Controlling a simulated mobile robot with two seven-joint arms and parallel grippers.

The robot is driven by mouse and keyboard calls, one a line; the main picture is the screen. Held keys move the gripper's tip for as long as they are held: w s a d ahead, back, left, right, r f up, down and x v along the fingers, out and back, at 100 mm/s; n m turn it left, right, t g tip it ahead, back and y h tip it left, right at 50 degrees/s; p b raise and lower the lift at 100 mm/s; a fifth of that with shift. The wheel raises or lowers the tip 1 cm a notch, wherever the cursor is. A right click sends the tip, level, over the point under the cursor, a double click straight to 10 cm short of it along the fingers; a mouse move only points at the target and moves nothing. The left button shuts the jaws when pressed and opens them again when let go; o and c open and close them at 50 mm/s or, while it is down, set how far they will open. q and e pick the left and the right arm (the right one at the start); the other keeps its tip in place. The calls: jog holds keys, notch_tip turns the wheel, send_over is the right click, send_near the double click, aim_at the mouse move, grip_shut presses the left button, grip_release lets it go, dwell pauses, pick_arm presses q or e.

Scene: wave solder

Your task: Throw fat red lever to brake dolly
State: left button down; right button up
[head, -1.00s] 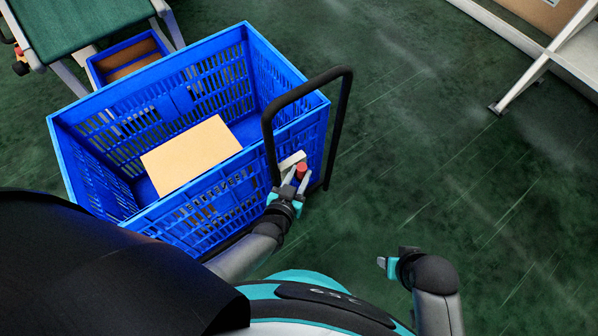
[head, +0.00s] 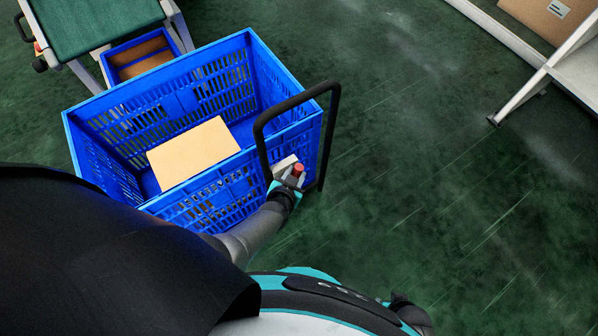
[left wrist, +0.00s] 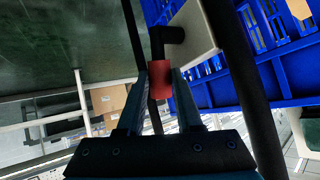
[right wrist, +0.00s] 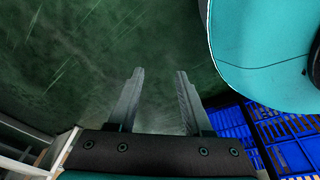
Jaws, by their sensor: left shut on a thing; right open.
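The fat red lever (head: 298,168) sits on a pale plate (head: 285,165) at the foot of the dolly's black push handle (head: 334,125). My left gripper (head: 293,178) is at the lever. In the left wrist view the red lever end (left wrist: 157,85) is between the two fingers of the left gripper (left wrist: 160,75), which are shut on it. A dark rod joins it to the plate. My right gripper (right wrist: 160,72) is open and empty above the floor. In the head view its fingers are hidden. The dolly's deck is mostly hidden under the blue crate (head: 190,60).
A cardboard piece (head: 192,152) lies in the crate. A green-topped table (head: 95,30) and a small blue bin (head: 140,55) stand at the upper left. A white-framed rack (head: 540,78) with a carton is at the upper right. The floor (head: 430,170) between is clear.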

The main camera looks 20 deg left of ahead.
pick_arm(q)
jog(key=shift+w+d+g+p, duration=0.1)
jog(key=shift+d+g+p, duration=0.1)
jog(key=shift+g+p, duration=0.15)
pick_arm(e)
jog(key=shift+s+d+f, duration=0.2)
jog(key=shift+s+d, duration=0.2)
jog(key=shift+d, duration=0.1)
jog(key=shift+s+d+f, duration=0.2)
jog(key=shift+s+d, duration=0.15)
jog(key=shift+d, duration=0.15)
pick_arm(q)
jog(key=c, duration=0.8)
grip_release()
jog(key=shift+c, duration=0.2)
